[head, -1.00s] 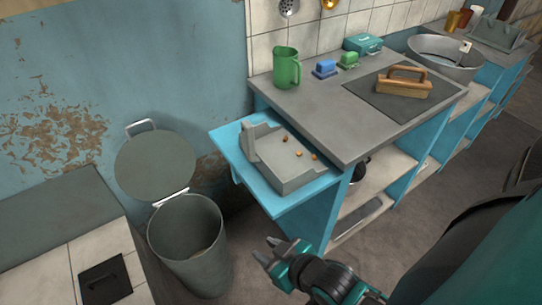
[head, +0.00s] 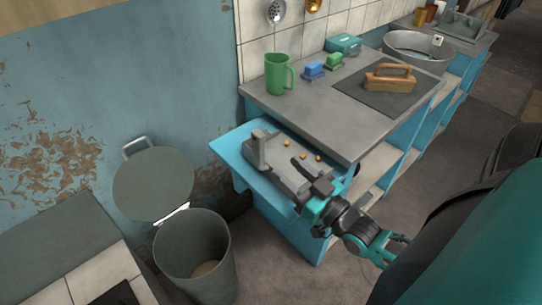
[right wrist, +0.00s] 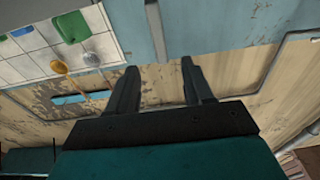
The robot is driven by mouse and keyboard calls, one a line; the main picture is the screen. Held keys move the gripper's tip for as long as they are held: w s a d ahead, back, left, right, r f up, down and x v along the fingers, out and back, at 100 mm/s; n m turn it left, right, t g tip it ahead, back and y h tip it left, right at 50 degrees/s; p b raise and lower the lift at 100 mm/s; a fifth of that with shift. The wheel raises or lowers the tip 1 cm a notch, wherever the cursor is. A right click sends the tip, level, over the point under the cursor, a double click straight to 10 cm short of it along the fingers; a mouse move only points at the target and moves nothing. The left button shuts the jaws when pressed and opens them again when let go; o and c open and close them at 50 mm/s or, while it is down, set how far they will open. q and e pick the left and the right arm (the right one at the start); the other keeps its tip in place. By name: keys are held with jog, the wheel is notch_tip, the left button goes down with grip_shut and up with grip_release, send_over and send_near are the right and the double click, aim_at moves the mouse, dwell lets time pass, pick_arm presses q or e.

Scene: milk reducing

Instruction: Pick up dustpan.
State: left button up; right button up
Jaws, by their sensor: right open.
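The grey dustpan (head: 270,155) lies on the blue side shelf (head: 231,152) of the counter, with its upright handle part at the left and several small orange-brown bits in it. My right gripper (head: 308,173) is open and empty, over or beside the dustpan's right front part in the head view. I cannot tell whether it touches the dustpan. In the right wrist view the two fingers (right wrist: 158,88) stand apart with nothing between them, and the dustpan is not visible there. My left gripper is not in view.
An open grey bin (head: 195,262) with its lid up stands left of the shelf. Bare floor lies in front.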

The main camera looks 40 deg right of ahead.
aim_at(265, 142)
jog(key=shift+t, duration=0.3)
jog(key=w, duration=0.2)
jog(key=w+r, duration=0.1)
jog(key=w, duration=0.2)
jog(key=w+r, duration=0.1)
jog(key=w, duration=0.1)
jog(key=shift+w, duration=0.3)
jog(key=w, duration=0.3)
jog(key=w+a, duration=0.1)
jog(key=w, duration=0.1)
jog(key=shift+w+r, duration=0.1)
jog(key=shift+r, duration=0.25)
grip_shut()
